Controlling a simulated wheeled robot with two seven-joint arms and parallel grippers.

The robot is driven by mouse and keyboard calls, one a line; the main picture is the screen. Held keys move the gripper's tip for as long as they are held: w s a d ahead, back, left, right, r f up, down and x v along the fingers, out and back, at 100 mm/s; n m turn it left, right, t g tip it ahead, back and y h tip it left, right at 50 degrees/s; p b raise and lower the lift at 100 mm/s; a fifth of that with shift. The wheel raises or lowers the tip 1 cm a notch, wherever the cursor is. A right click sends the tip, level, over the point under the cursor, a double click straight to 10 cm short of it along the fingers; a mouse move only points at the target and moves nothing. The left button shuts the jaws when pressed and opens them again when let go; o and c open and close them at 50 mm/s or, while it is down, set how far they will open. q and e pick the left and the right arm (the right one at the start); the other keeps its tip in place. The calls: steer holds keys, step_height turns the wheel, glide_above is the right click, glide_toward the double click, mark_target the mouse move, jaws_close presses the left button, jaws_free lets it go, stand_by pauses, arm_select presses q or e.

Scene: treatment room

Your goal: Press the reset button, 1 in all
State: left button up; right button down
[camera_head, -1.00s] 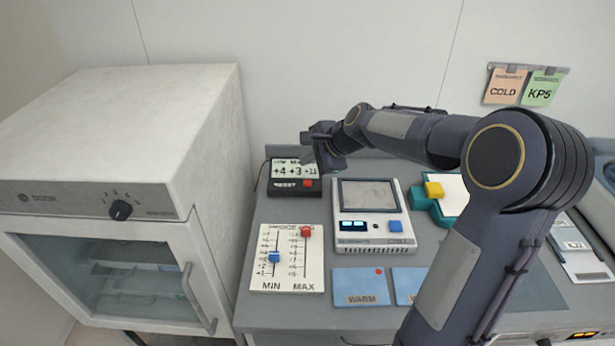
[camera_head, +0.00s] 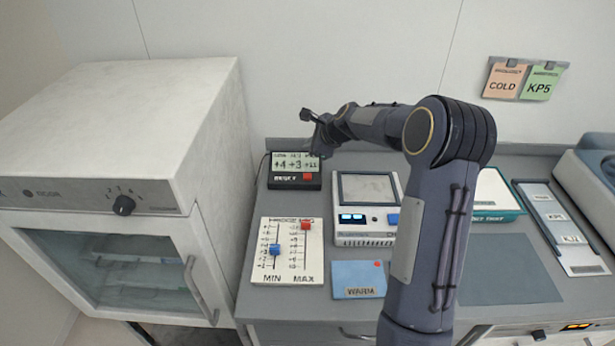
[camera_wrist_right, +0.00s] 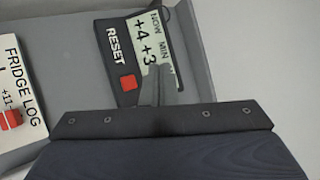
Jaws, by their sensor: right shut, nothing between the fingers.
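A black logger (camera_head: 296,185) with a pale display and the word RESET stands at the back of the counter, right of the white cabinet. Its red square reset button (camera_head: 308,177) sits at the lower right of its face. The button also shows in the right wrist view (camera_wrist_right: 128,82), left of the fingertips. My right gripper (camera_head: 318,151) is shut and empty, above the logger's upper right. In the right wrist view its fingers (camera_wrist_right: 160,78) overlap part of the display; contact cannot be told. My left gripper is not in view.
A fridge log board (camera_head: 287,280) with blue and red sliders lies in front of the logger. A white device (camera_head: 364,240) with a grey screen stands to its right. A blue WARM card (camera_head: 358,280) lies in front. The white cabinet (camera_head: 120,110) rises at left.

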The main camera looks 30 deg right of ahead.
steer(key=b, duration=0.6)
glide_above(310, 177)
step_height(310, 177, down, 7)
steer(key=shift+f, duration=0.1)
steer(key=shift+f+b, duration=0.4)
steer(key=shift+f, duration=0.2)
stand_by(1.1)
steer(key=shift+f, duration=0.4)
steer(key=shift+f+b, duration=0.55)
steer(key=shift+b, duration=0.1)
stand_by(0.4)
stand_by(0.3)
steer(key=shift+r+p, duration=0.9)
steer(key=shift+r, duration=0.05)
steer(key=shift+r, duration=0.1)
